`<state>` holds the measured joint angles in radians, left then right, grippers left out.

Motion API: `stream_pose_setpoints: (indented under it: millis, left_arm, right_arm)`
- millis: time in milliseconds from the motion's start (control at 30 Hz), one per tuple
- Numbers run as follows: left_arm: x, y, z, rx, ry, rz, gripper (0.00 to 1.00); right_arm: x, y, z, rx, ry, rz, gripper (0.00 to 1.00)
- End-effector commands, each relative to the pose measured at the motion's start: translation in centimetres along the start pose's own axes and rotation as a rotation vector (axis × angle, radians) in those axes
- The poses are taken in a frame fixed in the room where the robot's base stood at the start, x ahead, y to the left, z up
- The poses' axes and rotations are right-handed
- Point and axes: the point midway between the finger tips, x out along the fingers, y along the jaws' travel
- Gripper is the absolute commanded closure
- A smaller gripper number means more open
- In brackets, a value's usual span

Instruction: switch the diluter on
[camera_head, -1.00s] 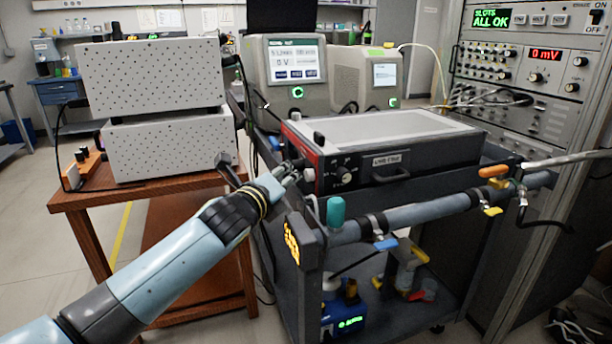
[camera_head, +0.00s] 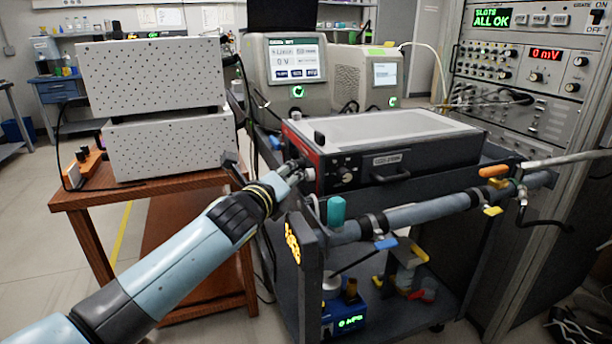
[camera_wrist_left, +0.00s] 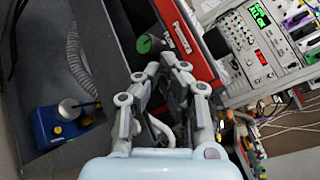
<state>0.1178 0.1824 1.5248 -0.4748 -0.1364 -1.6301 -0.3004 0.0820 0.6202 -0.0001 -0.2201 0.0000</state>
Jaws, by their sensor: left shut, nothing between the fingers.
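No label I can read names the diluter. A low black instrument with a red left face (camera_head: 300,145) lies on the cart top, with knobs on its front. It shows in the left wrist view as a red panel with white lettering (camera_wrist_left: 188,36). A round green-topped knob (camera_wrist_left: 148,44) is close to that panel and just beyond my fingertips there. My left gripper (camera_head: 296,172) is beside the instrument's front left corner, shut and empty. In the left wrist view, the fingers (camera_wrist_left: 165,68) point at the panel; I cannot tell whether they touch anything. My right gripper is not in view.
A pipe (camera_head: 420,211) with a teal cap (camera_head: 336,211) and coloured valve handles crosses the cart's front. A blue unit (camera_head: 345,316) with a green display sits on the lower shelf. White boxes (camera_head: 150,75) stand on the wooden table at left. An instrument rack (camera_head: 530,75) stands at right.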

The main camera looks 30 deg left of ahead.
Motion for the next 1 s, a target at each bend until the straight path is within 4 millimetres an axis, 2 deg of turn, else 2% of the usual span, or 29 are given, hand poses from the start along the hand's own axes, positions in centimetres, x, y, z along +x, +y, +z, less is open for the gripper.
stream_pose_setpoints:
  millis: [1000]
  left_arm:
    - [0.86, -0.7, -0.96, -0.01, 0.003, -0.001, 1.0]
  right_arm:
    - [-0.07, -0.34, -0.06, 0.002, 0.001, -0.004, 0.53]
